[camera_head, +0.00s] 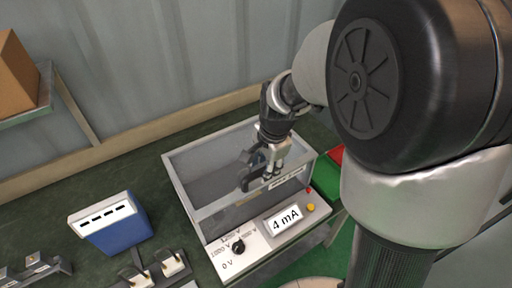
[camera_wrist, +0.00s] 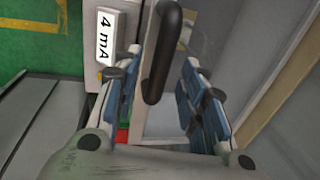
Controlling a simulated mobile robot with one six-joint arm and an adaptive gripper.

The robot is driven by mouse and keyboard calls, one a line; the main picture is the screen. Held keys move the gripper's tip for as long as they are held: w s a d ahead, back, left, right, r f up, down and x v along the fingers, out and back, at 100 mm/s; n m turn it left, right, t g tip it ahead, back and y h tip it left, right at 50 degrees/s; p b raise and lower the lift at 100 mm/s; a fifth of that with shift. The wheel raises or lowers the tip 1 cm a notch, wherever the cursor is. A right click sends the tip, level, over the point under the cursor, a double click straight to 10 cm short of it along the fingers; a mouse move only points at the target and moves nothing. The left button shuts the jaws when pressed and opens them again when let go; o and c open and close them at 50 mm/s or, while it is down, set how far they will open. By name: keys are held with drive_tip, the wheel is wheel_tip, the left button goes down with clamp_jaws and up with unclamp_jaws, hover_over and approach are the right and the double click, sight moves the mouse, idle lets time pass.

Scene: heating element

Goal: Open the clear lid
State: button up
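The clear lid (camera_head: 205,160) lies shut over a grey-framed box on the bench in the head view. Its black handle (camera_wrist: 164,50) runs between my gripper's fingers in the wrist view. My gripper (camera_head: 256,172) is at the lid's front edge, near the right corner. In the wrist view my gripper (camera_wrist: 162,85) is open, with a blue-padded finger on each side of the handle. Gaps appear between the pads and the handle, so it is not clamped. In the head view my fingers hide most of the handle.
A control panel (camera_head: 257,249) with a knob and a "4 mA" display fronts the box. A blue box (camera_head: 118,232) and metal brackets (camera_head: 160,272) stand to its left. A wall (camera_head: 130,70) rises behind the bench. A shelf with a cardboard box (camera_head: 15,80) is at upper left.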

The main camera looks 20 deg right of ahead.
drive_tip(key=shift+w+f, duration=0.1)
drive_tip(key=shift+f, duration=0.3)
drive_tip(key=shift+c, duration=0.2)
clamp_jaws()
idle(0.4)
